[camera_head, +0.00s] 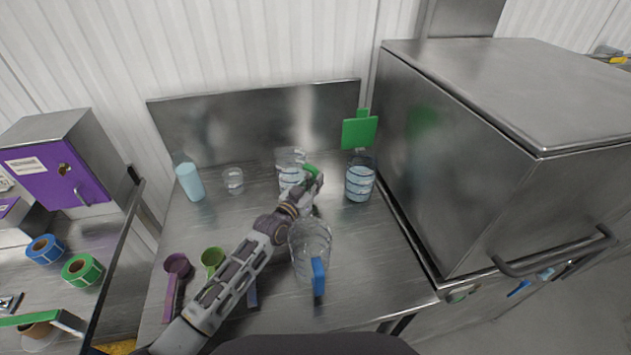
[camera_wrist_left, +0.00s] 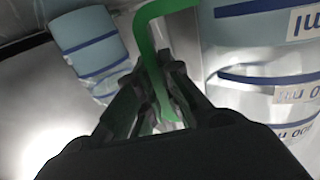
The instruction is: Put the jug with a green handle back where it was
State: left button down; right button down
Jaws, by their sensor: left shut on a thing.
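The clear jug with a green handle (camera_head: 290,174) is towards the back of the steel counter, with blue bands and pale contents. I cannot tell whether its base touches the counter. My left gripper (camera_head: 313,176) is at its right side, shut on the green handle. In the left wrist view, the green handle (camera_wrist_left: 145,45) passes between the fingers (camera_wrist_left: 158,105), and the jug's banded, labelled wall (camera_wrist_left: 265,55) fills the right side. My right gripper is not in view.
Another banded jug (camera_head: 359,182) stands to the right, before a green square (camera_head: 359,133). A blue-handled clear jug (camera_head: 310,240) stands in front. A steel cabinet (camera_head: 460,150) bounds the right.

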pick_arm(q)
jog(key=c, duration=2)
grip_release()
jog(key=shift+f, duration=0.15)
jog(key=o, duration=0.4)
jog(key=shift+r, duration=0.25)
jog(key=shift+p+v, duration=1.7)
jog(key=shift+v, duration=1.3)
jog(key=shift+p+v, duration=0.35)
jog(key=shift+v, duration=0.4)
